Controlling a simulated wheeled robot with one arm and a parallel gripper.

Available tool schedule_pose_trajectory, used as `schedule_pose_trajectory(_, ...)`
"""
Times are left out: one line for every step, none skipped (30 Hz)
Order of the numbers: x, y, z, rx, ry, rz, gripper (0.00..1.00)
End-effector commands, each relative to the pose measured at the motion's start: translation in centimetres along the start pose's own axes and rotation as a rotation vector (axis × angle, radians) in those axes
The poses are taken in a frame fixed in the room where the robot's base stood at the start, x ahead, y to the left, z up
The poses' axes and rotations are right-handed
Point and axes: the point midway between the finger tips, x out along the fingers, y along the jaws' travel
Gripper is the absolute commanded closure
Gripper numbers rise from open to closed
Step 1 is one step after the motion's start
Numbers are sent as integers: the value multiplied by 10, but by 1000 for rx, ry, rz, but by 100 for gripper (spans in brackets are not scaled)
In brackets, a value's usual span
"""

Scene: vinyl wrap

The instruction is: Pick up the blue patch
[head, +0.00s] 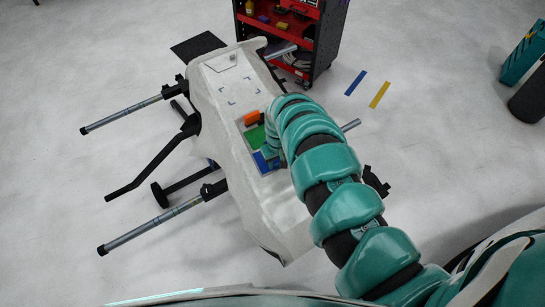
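The blue patch (262,162) lies on the pale panel (222,95), at the lower end of a small tray area, just below a green patch (254,138). My teal arm arches over the panel from the lower right and bends down at the right side of the patches. My gripper (274,162) is at the arm's end, close to the right part of the blue patch. It is small and mostly hidden by the arm. I cannot tell whether its fingers are apart, or whether it touches the patch.
An orange block (251,118) sits above the green patch. The panel rests on a stand with metal bars (150,230) sticking out left. A red tool cart (290,40) stands behind.

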Motion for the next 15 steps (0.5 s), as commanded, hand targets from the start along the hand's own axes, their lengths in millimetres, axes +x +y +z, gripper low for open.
schedule_pose_trajectory(1,0,0,-1,0,0,62)
schedule_pose_trajectory(2,0,0,-1,0,0,62)
schedule_pose_trajectory(3,0,1,-2,-1,0,62)
schedule_pose_trajectory(4,0,1,-2,-1,0,62)
schedule_pose_trajectory(4,0,1,-2,-1,0,62)
schedule_pose_trajectory(4,-1,1,-2,-2,-1,62)
schedule_pose_trajectory(5,-1,1,-2,-2,-1,62)
schedule_pose_trajectory(4,-1,1,-2,-2,-1,62)
schedule_pose_trajectory(4,-1,1,-2,-2,-1,62)
schedule_pose_trajectory(4,-1,1,-2,-2,-1,62)
schedule_pose_trajectory(4,-1,1,-2,-2,-1,62)
schedule_pose_trajectory(4,-1,1,-2,-2,-1,68)
schedule_pose_trajectory(4,-1,1,-2,-2,-1,74)
schedule_pose_trajectory(4,-1,1,-2,-2,-1,80)
schedule_pose_trajectory(4,-1,1,-2,-2,-1,87)
